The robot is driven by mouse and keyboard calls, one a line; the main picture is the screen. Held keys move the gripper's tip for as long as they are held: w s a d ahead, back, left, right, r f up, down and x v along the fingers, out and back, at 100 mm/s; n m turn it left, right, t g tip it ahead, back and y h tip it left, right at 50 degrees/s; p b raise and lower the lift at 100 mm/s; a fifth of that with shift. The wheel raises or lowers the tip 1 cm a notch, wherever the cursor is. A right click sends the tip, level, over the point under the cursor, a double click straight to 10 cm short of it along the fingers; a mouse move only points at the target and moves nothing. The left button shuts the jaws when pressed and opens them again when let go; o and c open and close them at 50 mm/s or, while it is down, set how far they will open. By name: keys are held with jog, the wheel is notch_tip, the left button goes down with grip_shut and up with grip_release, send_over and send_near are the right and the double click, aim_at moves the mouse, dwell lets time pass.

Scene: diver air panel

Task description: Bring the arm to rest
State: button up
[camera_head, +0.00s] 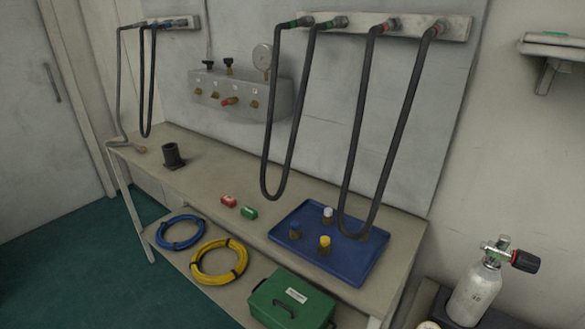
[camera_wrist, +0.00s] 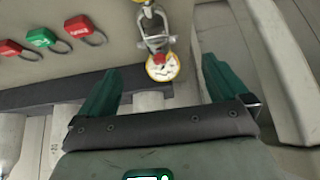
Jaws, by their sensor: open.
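My gripper (camera_wrist: 160,66) shows only in the wrist view. Its two dark green fingers stand wide apart, with nothing held between them. Beyond the gap hangs a metal fitting (camera_wrist: 155,30) with a yellow-rimmed round disc (camera_wrist: 161,67) at its lower end. I cannot tell how far it is from the fingers. The head view does not show my arm or gripper.
Red (camera_wrist: 77,27) and green (camera_wrist: 41,38) tags with loops are at the wrist view's upper left. In the head view, a workbench (camera_head: 190,189) carries a blue tray (camera_head: 345,262). Hoses (camera_head: 268,130) hang above it. A gas cylinder (camera_head: 474,292) stands at right; green floor (camera_head: 60,255) is open at left.

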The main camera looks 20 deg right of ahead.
jog(key=s+a+n+g+y, duration=0.1)
jog(key=s+a+n, duration=0.3)
jog(key=s, duration=0.4)
jog(key=s+a+f+n+g+y, duration=0.1)
jog(key=s+a+n+g+y, duration=0.1)
jog(key=s+n, duration=0.4)
jog(key=s+a+y+p, duration=0.1)
jog(key=s+a, duration=0.1)
jog(key=shift+s+a+f+y, duration=0.15)
jog(key=shift+s+a+y, duration=0.05)
jog(key=shift+s+y, duration=0.2)
jog(key=shift+c, duration=0.5)
